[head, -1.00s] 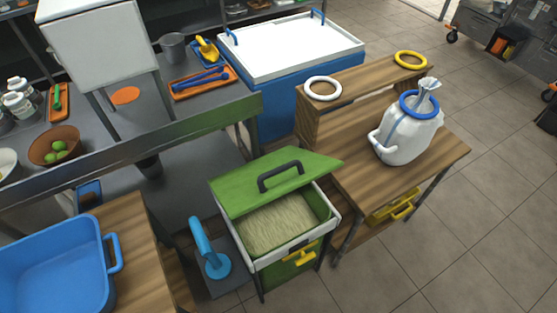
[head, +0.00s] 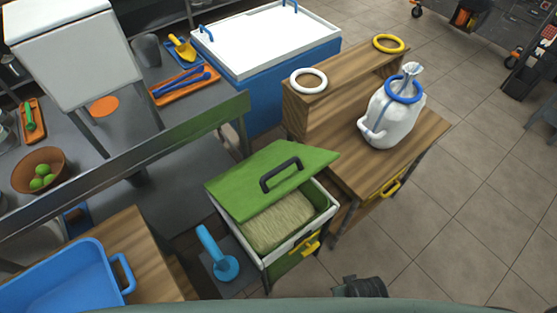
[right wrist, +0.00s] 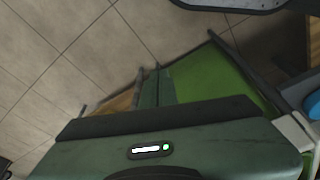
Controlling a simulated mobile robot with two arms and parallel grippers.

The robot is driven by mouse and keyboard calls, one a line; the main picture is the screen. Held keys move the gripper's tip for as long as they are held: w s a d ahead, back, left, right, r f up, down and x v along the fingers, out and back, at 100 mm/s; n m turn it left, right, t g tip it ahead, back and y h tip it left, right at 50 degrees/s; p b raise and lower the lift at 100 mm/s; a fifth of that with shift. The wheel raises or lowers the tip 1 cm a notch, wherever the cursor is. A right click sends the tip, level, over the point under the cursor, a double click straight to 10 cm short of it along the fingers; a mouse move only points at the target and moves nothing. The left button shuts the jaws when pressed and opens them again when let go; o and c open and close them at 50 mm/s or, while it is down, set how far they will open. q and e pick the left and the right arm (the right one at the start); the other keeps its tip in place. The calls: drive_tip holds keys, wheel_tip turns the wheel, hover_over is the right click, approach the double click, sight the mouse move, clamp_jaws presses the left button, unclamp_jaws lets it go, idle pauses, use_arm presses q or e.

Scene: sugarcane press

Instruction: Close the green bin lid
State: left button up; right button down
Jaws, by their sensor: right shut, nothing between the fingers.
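The green bin (head: 311,251) stands on the floor in the head view, with a white rim, a yellow front handle and pale fibrous filling. Its green lid (head: 235,193), with a black handle (head: 281,175), sits over the back part and is tilted. The front of the opening is uncovered. In the right wrist view a green panel of the bin (right wrist: 212,78) shows; I cannot tell whether it is lid or wall. My right gripper (right wrist: 157,85) looks shut and empty, apart from that panel as far as I can see. My left gripper is out of view.
Tiled floor (head: 455,230) at the right is clear.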

drive_tip(key=w+r+t+p, duration=0.1)
drive_tip(key=w+r, duration=0.1)
drive_tip(key=r, duration=0.8)
drive_tip(key=w+r+p, duration=0.1)
drive_tip(key=w+r, duration=0.2)
drive_tip(key=r, duration=0.7)
wheel_tip(320, 180, up, 17)
drive_tip(key=n+t+y+p, duration=0.1)
drive_tip(key=n+t+y, duration=0.4)
drive_tip(key=t+y, duration=0.2)
hover_over(278, 170)
drive_tip(key=s+d, duration=0.4)
drive_tip(key=s, duration=0.1)
drive_tip(key=p+x, duration=0.1)
drive_tip(key=x, duration=0.2)
drive_tip(key=f+p+x, duration=0.1)
drive_tip(key=x, duration=0.2)
drive_tip(key=s+f+x, duration=0.1)
drive_tip(key=x, duration=0.2)
drive_tip(key=shift+w+p, duration=0.15)
drive_tip(key=shift+p, duration=0.25)
drive_tip(key=shift+s+d+f, duration=0.3)
drive_tip(key=shift+s+d, duration=0.05)
drive_tip(key=shift+s, duration=0.1)
drive_tip(key=shift+f, duration=0.1)
drive_tip(key=shift+f, duration=0.1)
